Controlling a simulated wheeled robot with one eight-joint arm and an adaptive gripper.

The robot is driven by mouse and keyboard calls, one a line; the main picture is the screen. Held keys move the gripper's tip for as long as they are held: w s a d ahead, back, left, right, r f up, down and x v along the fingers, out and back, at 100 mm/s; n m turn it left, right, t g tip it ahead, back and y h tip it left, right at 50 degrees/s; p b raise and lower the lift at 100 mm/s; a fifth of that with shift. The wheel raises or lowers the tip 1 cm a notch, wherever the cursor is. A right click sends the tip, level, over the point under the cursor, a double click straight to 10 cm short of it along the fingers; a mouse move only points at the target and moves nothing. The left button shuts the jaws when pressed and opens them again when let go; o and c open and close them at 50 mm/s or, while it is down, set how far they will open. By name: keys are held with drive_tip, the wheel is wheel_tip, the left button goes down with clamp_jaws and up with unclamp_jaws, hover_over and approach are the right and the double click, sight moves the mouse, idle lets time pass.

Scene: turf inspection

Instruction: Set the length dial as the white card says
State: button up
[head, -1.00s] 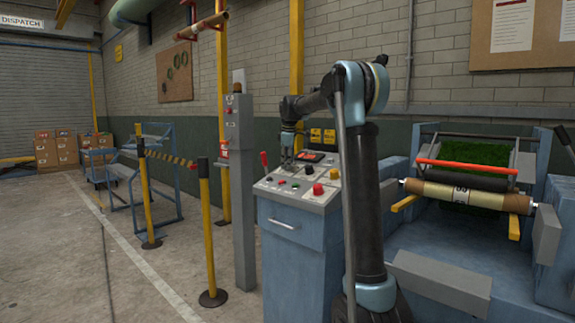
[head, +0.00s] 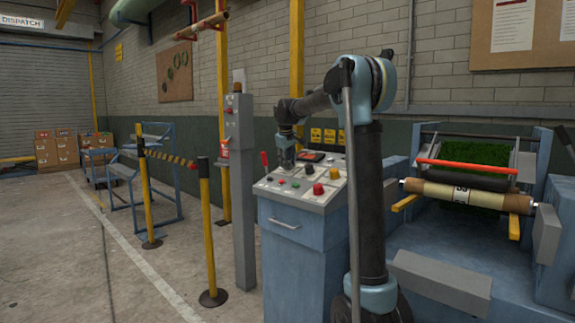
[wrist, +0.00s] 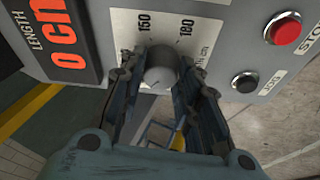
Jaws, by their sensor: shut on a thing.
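The length dial is a grey round knob (wrist: 160,68) on the light panel, with marks 150 and 180 beside it in the wrist view. My gripper (wrist: 162,76) is shut on the knob, one finger on each side of it. In the head view my gripper (head: 285,157) reaches down to the back left of the console top (head: 320,195). Pale sheets (head: 512,25) hang on the board at top right; their writing is too small to read. The knob's pointer is not clear.
A red stop button (wrist: 284,30) and a black jog button (wrist: 245,82) sit near the dial. A grey post (head: 240,190) stands close on the left.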

idle(0.4)
drive_tip(key=o, duration=1.1)
drive_tip(key=shift+c, duration=0.2)
drive_tip(key=v, duration=1.1)
drive_tip(key=shift+s+r, duration=0.15)
drive_tip(key=shift+r, duration=0.25)
